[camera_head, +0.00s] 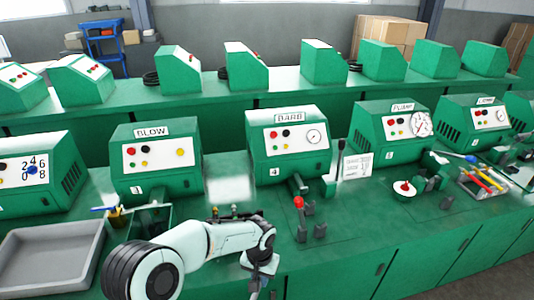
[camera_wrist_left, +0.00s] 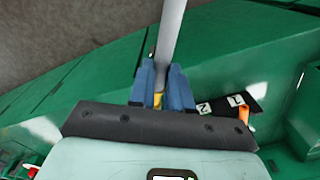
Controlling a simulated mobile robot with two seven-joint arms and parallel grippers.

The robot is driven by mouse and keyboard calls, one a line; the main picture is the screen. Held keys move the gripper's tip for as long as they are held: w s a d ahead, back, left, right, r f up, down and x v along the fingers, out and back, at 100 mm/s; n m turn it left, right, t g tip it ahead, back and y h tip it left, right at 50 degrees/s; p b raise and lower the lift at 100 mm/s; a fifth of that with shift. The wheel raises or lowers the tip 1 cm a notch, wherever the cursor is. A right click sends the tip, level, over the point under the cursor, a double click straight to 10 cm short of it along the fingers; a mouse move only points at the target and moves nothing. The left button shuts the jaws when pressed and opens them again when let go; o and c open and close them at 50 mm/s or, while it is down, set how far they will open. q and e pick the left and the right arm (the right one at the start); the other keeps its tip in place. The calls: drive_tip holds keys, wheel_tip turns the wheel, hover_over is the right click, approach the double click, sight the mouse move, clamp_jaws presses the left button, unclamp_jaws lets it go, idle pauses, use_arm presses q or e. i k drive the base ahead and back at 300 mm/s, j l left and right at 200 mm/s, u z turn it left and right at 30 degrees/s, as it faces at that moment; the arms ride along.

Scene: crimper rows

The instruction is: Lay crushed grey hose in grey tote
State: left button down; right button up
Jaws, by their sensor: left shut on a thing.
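My left gripper (camera_head: 262,268) is at the front edge of the green bench in the head view. In the left wrist view its blue fingers (camera_wrist_left: 163,88) are shut on a grey hose (camera_wrist_left: 170,35). The hose runs straight from the fingers to the top edge of that view. I cannot tell whether it is crushed, and it does not show clearly in the head view. The grey tote (camera_head: 40,284) sits on the bench at the lower left of the head view, left of my arm. Its visible inside looks empty. My right gripper is not in view.
Green machines labelled BLOW (camera_head: 155,160) and BARB (camera_head: 288,145) stand behind my arm. A red-knobbed lever (camera_head: 299,210) stands right of my gripper. A black strip with white labels (camera_wrist_left: 230,105) shows in the wrist view.

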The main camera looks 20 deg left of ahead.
sight(52, 264)
drive_tip(key=k+j, duration=0.15)
drive_tip(key=j, duration=0.2)
drive_tip(key=k+j, duration=0.1)
drive_tip(key=j, duration=0.25)
drive_tip(key=k+j, duration=0.15)
drive_tip(key=j, duration=0.2)
drive_tip(key=k+j, duration=0.1)
drive_tip(key=j, duration=0.25)
drive_tip(key=k+j, duration=0.15)
drive_tip(key=j, duration=0.65)
drive_tip(key=k+j, duration=0.1)
drive_tip(key=j, duration=0.4)
